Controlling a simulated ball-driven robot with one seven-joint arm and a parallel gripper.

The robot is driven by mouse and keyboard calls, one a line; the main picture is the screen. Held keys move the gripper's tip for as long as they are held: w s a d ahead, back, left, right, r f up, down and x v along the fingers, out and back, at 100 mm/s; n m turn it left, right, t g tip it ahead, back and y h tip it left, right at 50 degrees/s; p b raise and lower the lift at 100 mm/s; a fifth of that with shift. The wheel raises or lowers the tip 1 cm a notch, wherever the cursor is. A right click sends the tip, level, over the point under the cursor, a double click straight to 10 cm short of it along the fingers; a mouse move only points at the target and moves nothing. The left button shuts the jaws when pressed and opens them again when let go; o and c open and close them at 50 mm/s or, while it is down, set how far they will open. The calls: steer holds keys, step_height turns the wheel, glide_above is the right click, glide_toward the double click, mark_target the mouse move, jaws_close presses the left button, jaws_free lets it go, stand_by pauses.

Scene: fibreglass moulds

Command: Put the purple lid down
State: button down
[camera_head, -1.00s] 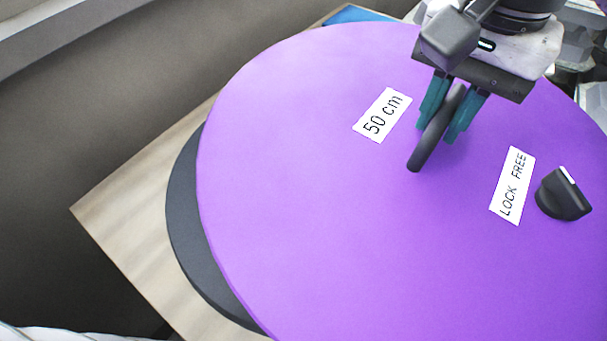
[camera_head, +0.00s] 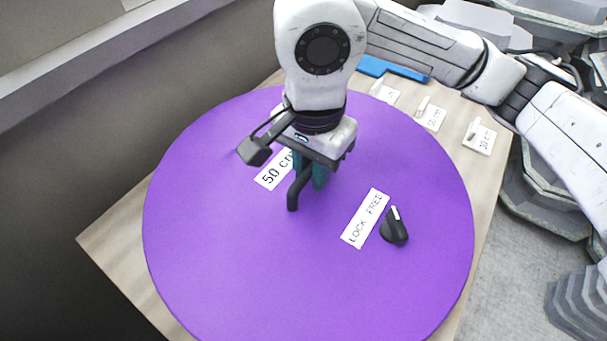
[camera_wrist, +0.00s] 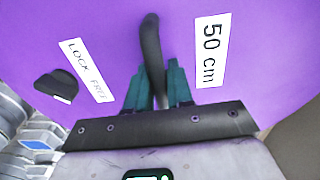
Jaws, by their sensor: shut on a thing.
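The purple lid (camera_head: 240,250) is a large round disc over a pale wooden table, with labels "50 cm" (camera_head: 272,172) and "LOCK FREE" (camera_head: 365,218). A black knob (camera_head: 394,228) stands beside the "LOCK FREE" label. My gripper (camera_head: 308,178) is at the lid's black handle (camera_head: 293,195), its teal fingers shut on it. The wrist view also shows the handle (camera_wrist: 151,50) between the fingers (camera_wrist: 159,90). What lies under the lid is hidden, so I cannot tell whether it rests on anything.
The wooden table (camera_head: 115,240) shows around the lid. At its far side are a blue item (camera_head: 395,68) and several small labelled white pieces (camera_head: 430,115). Stacked grey moulds (camera_head: 545,185) stand to the right. A dark wall (camera_head: 90,150) is at the left.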

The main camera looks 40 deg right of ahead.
mark_target(311, 181)
steer(key=shift+w+a+f, duration=0.3)
steer(key=shift+w+f, duration=0.1)
steer(key=shift+f, duration=0.1)
steer(key=shift+w+f, duration=0.15)
steer(key=shift+f, duration=1.35)
steer(key=shift+f, duration=0.1)
steer(key=c, duration=1)
jaws_free()
steer(key=shift+p, duration=0.4)
